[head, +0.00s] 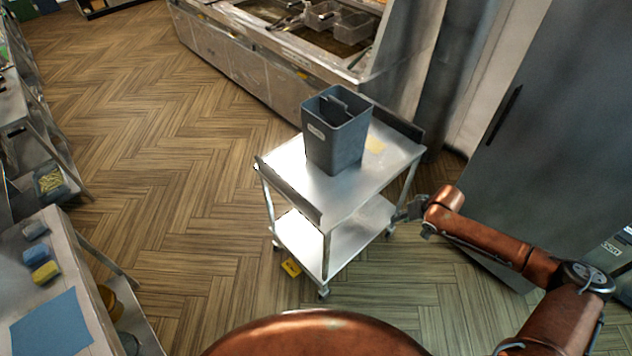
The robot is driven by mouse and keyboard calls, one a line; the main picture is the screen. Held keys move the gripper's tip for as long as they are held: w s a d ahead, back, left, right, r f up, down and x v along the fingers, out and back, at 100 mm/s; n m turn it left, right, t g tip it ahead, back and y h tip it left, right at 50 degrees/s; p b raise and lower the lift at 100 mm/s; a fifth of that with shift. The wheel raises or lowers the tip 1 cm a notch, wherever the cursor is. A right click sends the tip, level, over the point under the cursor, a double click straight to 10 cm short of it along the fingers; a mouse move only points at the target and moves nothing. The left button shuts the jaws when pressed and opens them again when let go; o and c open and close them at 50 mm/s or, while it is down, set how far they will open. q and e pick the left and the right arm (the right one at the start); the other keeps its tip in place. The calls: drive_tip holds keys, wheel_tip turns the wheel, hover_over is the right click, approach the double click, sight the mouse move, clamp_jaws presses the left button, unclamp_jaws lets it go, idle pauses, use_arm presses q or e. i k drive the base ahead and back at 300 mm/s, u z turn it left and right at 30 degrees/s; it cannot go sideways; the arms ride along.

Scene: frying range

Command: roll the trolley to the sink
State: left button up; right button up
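The trolley (300,182) is a two-shelf metal cart on small wheels, standing in the middle of the head view. A tall dark grey bin (335,145) stands upright on its top shelf. My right gripper (402,214) is at the trolley's right side, near a leg and the lower shelf. The gripper is small and partly lost against the trolley, so its fingers and any contact cannot be made out. My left gripper is out of view. No sink can be made out.
A fryer range (270,75) with baskets stands behind the trolley. A grey cabinet (560,130) stands at the right. A table (85,290) with sponges and a blue cloth is at left. The wooden floor left of the trolley is clear.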

sight(332, 219)
drive_tip(key=z, duration=0.05)
drive_tip(key=i, duration=0.45)
drive_tip(key=u, duration=1.2)
